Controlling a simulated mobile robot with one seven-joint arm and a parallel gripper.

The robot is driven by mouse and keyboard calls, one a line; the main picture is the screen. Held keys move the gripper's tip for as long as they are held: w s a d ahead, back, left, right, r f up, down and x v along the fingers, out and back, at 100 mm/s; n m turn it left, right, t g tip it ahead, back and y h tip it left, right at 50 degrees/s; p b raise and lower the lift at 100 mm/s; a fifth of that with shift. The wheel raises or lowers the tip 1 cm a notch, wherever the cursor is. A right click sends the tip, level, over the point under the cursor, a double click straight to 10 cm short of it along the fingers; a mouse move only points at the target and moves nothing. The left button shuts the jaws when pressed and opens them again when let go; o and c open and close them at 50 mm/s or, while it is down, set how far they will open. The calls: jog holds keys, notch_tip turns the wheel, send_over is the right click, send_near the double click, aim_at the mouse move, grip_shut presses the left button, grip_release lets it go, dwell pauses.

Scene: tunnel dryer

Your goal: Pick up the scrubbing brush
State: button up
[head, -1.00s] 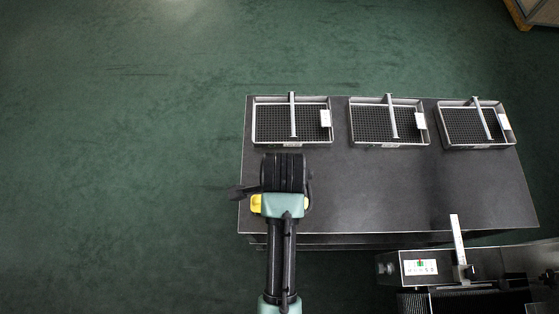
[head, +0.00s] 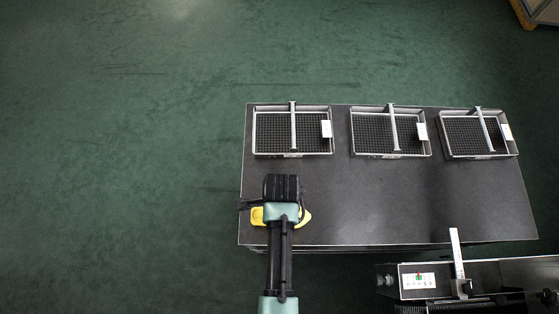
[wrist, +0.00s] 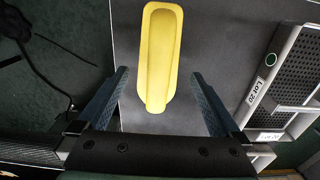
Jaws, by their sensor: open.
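The yellow scrubbing brush (wrist: 163,50) lies on the dark table top. In the wrist view it is long and rounded, pointing up the picture between my fingers. My gripper (wrist: 158,76) is open, one finger on each side of the brush, with gaps visible on both sides. The brush's height relative to the fingertips is hard to tell. In the head view the brush (head: 257,216) shows on both sides of my wrist, near the table's front left edge; its middle is hidden under my arm.
Three wire trays, left (head: 262,151), middle (head: 357,150) and right (head: 453,153), stand along the table's back. A machine with a white label (head: 419,280) stands at the lower right. The wrist view shows a grey frame labelled "Lot 20" (wrist: 257,97).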

notch_tip(320, 180, down, 4)
jog(key=shift+s+a, duration=0.15)
jog(key=c, duration=1.4)
